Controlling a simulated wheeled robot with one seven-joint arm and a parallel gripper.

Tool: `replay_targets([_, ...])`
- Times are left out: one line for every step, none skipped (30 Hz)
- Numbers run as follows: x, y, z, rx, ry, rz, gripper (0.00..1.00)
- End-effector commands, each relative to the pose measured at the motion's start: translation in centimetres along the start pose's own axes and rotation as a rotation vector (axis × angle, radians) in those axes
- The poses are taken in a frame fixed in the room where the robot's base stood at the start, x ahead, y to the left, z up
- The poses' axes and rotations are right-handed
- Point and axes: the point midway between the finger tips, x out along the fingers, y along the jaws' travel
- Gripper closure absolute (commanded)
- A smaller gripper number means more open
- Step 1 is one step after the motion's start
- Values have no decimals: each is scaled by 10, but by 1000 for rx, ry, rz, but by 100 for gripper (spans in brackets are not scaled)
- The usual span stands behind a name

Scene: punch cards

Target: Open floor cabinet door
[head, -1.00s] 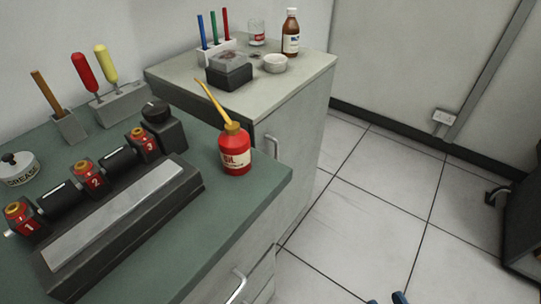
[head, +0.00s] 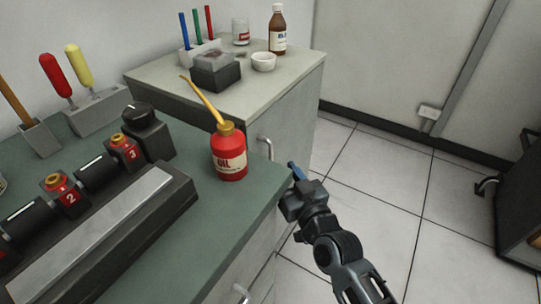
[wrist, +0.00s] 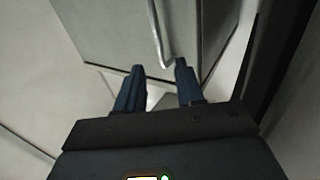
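A pale grey floor cabinet (head: 222,98) stands against the wall behind the green-topped bench. Its front carries a metal bar handle (head: 264,147), and its door looks shut in the head view. In the wrist view a grey door (wrist: 105,28) fills the top, with a bar handle (wrist: 157,36) running down it. My gripper (head: 293,171) is beside the bench's corner, to the right of and lower than the handle in the head view. In the wrist view, my gripper (wrist: 160,78) has its two dark blue fingers apart. The handle's lower end shows between the fingertips, ungripped.
The green-topped bench (head: 222,215) holds a red oil can (head: 229,155) near its corner and has its own handle (head: 241,293). A bottle (head: 278,30) and a white bowl (head: 263,62) stand on the cabinet.

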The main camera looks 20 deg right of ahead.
Motion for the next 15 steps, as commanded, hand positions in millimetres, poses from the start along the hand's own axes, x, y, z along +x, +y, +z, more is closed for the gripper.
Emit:
replay_targets([7,0,-1,0,2,0,63])
replay_targets([11,0,-1,0,2,0,63])
replay_targets([17,0,-2,1,2,0,63])
replay_targets([22,0,-2,1,2,0,63])
replay_targets([26,0,-1,1,2,0,63])
replay_targets([33,0,-1,1,2,0,63])
replay_targets([37,0,-1,1,2,0,63])
replay_targets([42,0,-1,1,2,0,63])
replay_targets([47,0,-1,1,2,0,63])
replay_targets([51,0,-1,1,2,0,63])
replay_targets([55,0,0,1,2,0,63])
replay_targets([59,0,0,1,1,0,63])
replay_targets([61,0,0,1,1,0,63])
replay_targets([64,0,0,0,1,0,63])
replay_targets([66,0,0,0,1,0,63])
